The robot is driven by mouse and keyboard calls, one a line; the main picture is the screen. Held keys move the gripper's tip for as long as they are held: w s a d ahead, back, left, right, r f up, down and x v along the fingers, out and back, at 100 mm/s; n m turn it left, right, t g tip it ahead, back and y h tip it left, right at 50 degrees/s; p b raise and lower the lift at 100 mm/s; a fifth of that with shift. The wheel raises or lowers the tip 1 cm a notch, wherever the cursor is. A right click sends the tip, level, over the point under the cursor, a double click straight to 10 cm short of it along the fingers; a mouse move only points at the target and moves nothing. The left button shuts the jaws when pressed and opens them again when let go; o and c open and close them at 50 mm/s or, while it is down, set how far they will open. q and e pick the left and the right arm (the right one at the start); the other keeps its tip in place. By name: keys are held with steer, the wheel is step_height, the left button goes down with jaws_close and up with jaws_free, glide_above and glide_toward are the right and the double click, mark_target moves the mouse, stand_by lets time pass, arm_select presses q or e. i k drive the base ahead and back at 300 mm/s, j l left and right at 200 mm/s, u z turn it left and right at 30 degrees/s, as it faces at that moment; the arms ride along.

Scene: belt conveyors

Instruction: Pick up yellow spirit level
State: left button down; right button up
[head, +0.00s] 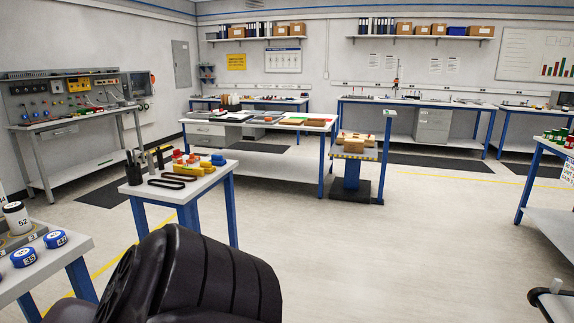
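I cannot clearly make out a spirit level. Several small yellow pieces (187,166) lie among red and blue ones on the small white-topped table (205,186) with blue legs, left of the middle. They are too small to tell whether one is the yellow spirit level. Black loop-shaped items (167,183) and upright dark tools stand or lie on the same table. Neither of my grippers shows in the head view.
A large black ribbed shape (205,275) fills the bottom left of centre. A table with numbered blue-capped items (24,257) stands at the left edge. A long workbench (262,120) stands behind. The floor at centre right (400,240) is clear.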

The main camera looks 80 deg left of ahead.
mark_target(179, 169)
steer(key=u, duration=3.25)
steer(key=i+l, duration=0.15)
steer(key=i, duration=0.3)
steer(key=i+l+u, duration=0.1)
steer(key=i, duration=0.3)
steer(key=i+l, duration=0.3)
steer(key=i, duration=0.15)
steer(key=u, duration=0.05)
